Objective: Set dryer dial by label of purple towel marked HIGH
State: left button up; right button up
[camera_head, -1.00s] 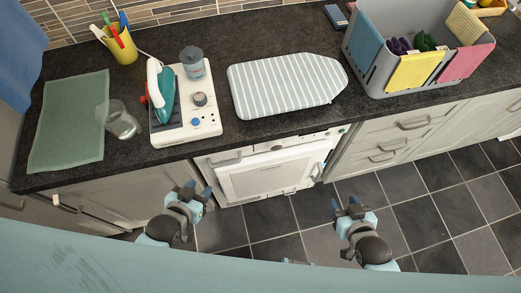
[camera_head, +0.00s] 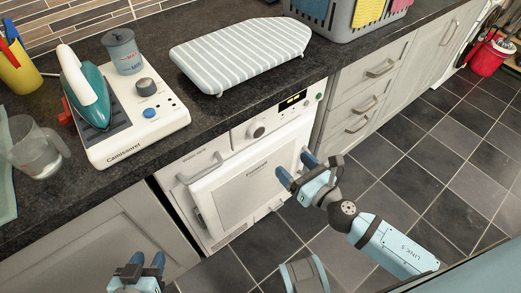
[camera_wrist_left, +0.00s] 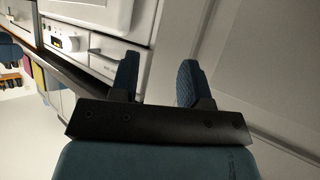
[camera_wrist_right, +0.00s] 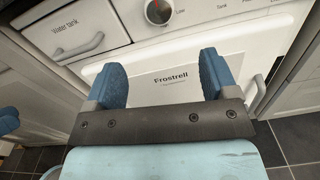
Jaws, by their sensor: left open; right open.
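The white dryer (camera_head: 250,180) stands under the counter. Its round dial (camera_head: 256,130) is left of a lit display (camera_head: 293,100); the dial also shows at the top of the right wrist view (camera_wrist_right: 158,11), with a red mark at its upper edge. My right gripper (camera_head: 297,168) is open and empty in front of the dryer door, below the dial. My left gripper (camera_head: 146,262) is open and empty, low in front of the grey cabinet. In the left wrist view its fingers (camera_wrist_left: 158,82) are apart. Cloths hang on the grey basket (camera_head: 345,20); no purple towel or label is readable.
A steam iron (camera_head: 88,90) on its white station (camera_head: 140,118), a glass jug (camera_head: 36,148) and a striped ironing board (camera_head: 240,52) stand on the dark counter.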

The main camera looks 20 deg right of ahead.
aim_at(259, 133)
jog(key=shift+n, duration=0.7)
jog(key=p+x, duration=0.1)
jog(key=x, duration=1.3)
jog(key=shift+p, duration=0.3)
jog(key=c, duration=0.9)
